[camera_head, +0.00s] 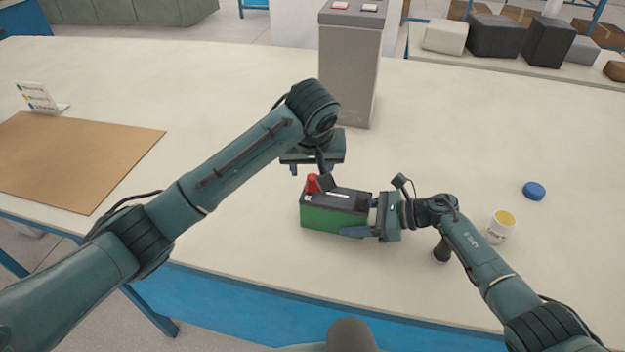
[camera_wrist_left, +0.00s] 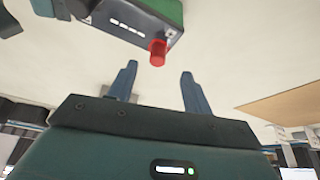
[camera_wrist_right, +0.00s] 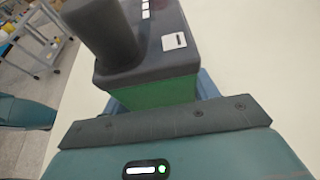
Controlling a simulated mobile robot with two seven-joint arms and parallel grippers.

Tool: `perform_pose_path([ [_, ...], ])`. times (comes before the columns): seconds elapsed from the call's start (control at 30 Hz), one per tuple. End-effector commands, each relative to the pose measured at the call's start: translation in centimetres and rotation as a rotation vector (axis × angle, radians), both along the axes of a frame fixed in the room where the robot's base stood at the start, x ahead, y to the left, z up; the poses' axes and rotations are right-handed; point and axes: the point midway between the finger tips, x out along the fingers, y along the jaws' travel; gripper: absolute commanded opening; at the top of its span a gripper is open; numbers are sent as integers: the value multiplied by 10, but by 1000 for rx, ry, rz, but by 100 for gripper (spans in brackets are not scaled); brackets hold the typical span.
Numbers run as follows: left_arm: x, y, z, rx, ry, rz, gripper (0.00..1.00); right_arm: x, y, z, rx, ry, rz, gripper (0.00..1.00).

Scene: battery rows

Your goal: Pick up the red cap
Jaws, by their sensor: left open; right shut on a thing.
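The red cap (camera_head: 312,183) sits on one end of the top of a green battery with a dark top (camera_head: 333,217). The cap (camera_wrist_left: 157,52) also shows in the left wrist view, just beyond the fingertips and not between them. My left gripper (camera_head: 308,170) is open and empty above and behind the cap end of the battery. Its open fingers (camera_wrist_left: 158,80) point towards the cap. My right gripper (camera_head: 357,217) is shut on the battery from the right end, one finger along its near side. In the right wrist view the battery (camera_wrist_right: 165,92) is between its fingers.
A tall grey box (camera_head: 350,75) stands behind the left gripper. A blue cap (camera_head: 534,191) and a white cup with a yellow top (camera_head: 499,226) are at the right. A brown mat (camera_head: 70,155) and a small sign (camera_head: 40,98) lie left.

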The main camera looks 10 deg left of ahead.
Motion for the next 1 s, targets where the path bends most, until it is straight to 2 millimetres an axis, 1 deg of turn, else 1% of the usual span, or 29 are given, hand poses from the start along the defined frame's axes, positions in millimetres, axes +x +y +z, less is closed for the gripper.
perform_pose_path([
  [0.17,8,0,-13,1,2,2,50,0,-1,-1,-2,2,-1,0],
  [0.3,21,0,-32,1,3,2,50,0,-1,-1,-2,2,-1,0],
  [0.4,25,0,-43,0,2,0,50,0,-1,-1,-2,2,-1,0],
  [0.5,27,0,-48,-1,1,0,50,0,-1,-1,-2,2,-1,0],
  [0.7,27,0,-48,-2,0,-1,50,0,-1,-1,-2,2,-1,0],
  [0.77,27,0,-48,-2,0,-1,46,0,-1,-1,-2,2,-1,0],
  [1.0,27,0,-48,-2,0,-1,26,0,-1,-1,-2,2,-1,0],
])
